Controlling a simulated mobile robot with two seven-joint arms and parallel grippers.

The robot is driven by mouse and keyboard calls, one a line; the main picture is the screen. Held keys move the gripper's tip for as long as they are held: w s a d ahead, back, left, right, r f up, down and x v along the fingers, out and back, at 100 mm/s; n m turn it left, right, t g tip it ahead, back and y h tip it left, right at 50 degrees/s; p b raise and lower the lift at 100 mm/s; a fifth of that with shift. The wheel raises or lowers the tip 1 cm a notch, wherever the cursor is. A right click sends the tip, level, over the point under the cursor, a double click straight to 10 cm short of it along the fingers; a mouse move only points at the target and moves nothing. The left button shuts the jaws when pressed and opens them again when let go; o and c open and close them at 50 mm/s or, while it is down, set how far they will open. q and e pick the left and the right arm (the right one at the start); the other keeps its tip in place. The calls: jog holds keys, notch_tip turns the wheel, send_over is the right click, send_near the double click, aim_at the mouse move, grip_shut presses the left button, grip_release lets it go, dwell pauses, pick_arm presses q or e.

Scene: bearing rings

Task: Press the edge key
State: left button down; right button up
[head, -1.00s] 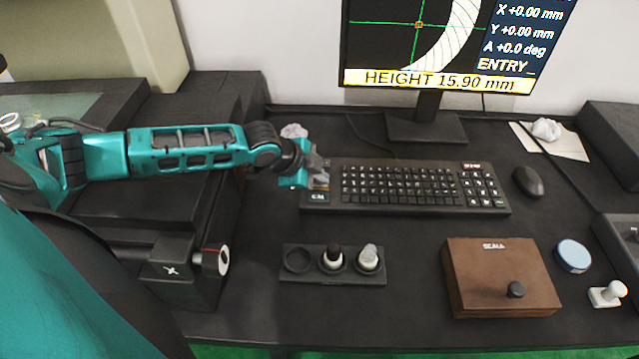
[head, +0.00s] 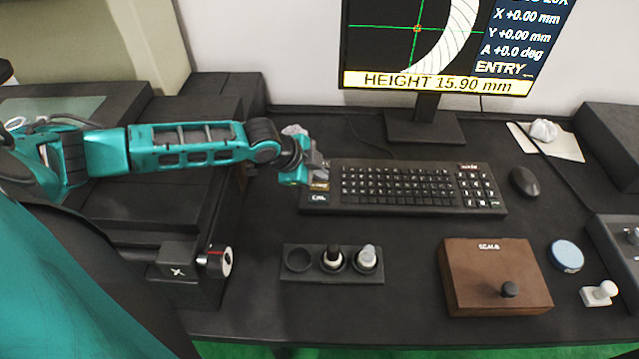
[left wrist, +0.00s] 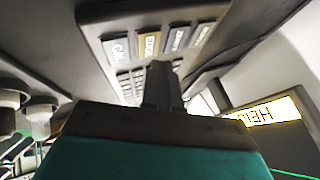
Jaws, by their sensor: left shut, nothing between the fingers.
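The black keyboard (head: 400,186) lies on the dark desk, with a column of larger keys at its left end. In the left wrist view these include a pale CAL key (left wrist: 117,50) and beside it the tan edge key (left wrist: 150,44). In the head view the edge key (head: 320,187) shows just behind the CAL key, partly covered by my gripper. My left gripper (head: 321,172) is shut and empty over the keyboard's left end. Its fingers (left wrist: 160,75) point toward the keys in the left wrist view. I cannot tell whether they touch one. My right gripper is not in view.
The monitor (head: 440,80) stands behind the keyboard and reads HEIGHT 15.90 mm. A holder (head: 300,278) with two small knobbed pieces, a brown box (head: 470,262), a blue disc (head: 567,256) and a mouse (head: 524,181) are on the desk.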

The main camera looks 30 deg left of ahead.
aim_at(318, 187)
pick_arm(q)
notch_tip(318, 187, up, 3)
jog(key=p, duration=0.2)
jog(key=shift+p, duration=0.3)
jog(key=shift+r+p, duration=0.8)
jog(key=shift+r, duration=0.2)
jog(key=shift+f, duration=0.1)
